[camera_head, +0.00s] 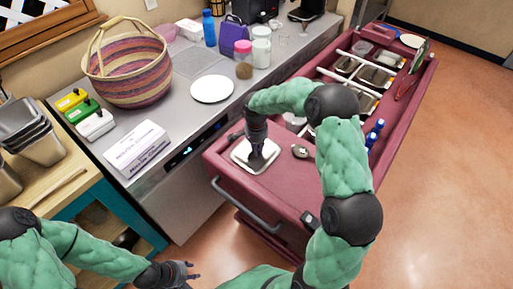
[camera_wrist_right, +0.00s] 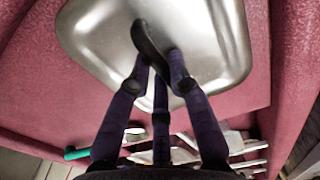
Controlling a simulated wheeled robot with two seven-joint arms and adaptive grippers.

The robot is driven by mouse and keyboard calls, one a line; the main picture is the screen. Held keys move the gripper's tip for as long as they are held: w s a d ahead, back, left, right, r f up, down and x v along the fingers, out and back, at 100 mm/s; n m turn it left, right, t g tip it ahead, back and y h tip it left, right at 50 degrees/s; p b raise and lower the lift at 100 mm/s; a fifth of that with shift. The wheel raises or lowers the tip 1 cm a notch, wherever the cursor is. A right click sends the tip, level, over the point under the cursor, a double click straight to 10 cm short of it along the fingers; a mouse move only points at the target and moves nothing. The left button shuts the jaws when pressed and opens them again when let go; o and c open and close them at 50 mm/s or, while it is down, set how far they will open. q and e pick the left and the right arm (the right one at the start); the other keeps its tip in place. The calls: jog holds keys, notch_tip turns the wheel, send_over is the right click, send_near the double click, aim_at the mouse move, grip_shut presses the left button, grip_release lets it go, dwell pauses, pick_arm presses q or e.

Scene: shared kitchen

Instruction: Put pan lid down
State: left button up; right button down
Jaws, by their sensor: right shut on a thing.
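The pan lid (camera_head: 240,155) is a silvery rounded rectangle at the near left end of the red cart's top. It lies on or just above that surface; I cannot tell whether it touches. My right gripper (camera_head: 257,160) reaches down over its middle. In the right wrist view the lid (camera_wrist_right: 95,30) fills the upper part, and my right gripper (camera_wrist_right: 160,62) has its purple fingers shut on the lid's dark handle (camera_wrist_right: 149,38). My left gripper (camera_head: 186,272) is at the bottom, away from the lid, with its fingers apart and empty.
The red cart (camera_head: 285,185) has a small metal object (camera_head: 300,151) right of the lid and a sectioned tray area (camera_head: 365,75) farther back. Blue-capped bottles (camera_head: 375,132) stand at its right side. The counter (camera_head: 190,100) holds a basket (camera_head: 128,68) and white plate (camera_head: 212,89).

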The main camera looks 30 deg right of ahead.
jog(key=c, duration=1.1)
grip_release()
jog(key=shift+c, duration=0.2)
jog(key=shift+r, duration=0.35)
notch_tip(320, 180, up, 12)
jog(key=p, duration=0.2)
jog(key=shift+f+p, duration=0.25)
jog(key=shift+p, duration=0.15)
